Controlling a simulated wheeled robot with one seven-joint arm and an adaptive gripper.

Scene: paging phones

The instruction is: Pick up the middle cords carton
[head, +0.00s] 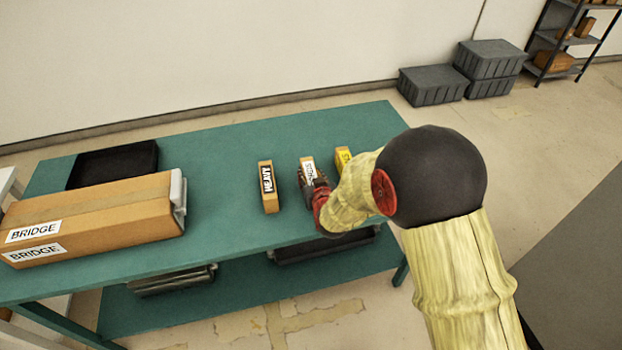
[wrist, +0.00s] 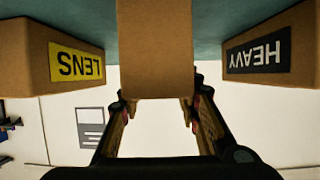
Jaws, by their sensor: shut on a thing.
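The middle carton (head: 308,166) is a small brown box with a white label on the green table, between two others; its label is too small to read surely. In the wrist view the carton (wrist: 155,45) stands between my gripper's fingers, its label out of sight. My gripper (head: 307,184) is at the carton's near side in the head view, and in the wrist view its fingers (wrist: 158,108) are shut on it. My arm and gripper hide its lower part. I cannot tell whether it touches the table.
The HEAVY carton (head: 269,188) stands left of it and the yellow-labelled LENS carton (head: 343,157) right, both close. A long BRIDGE box (head: 95,222) and a black tray (head: 112,164) take the left of the green table (head: 225,165). Grey crates (head: 433,86) stand on the floor behind.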

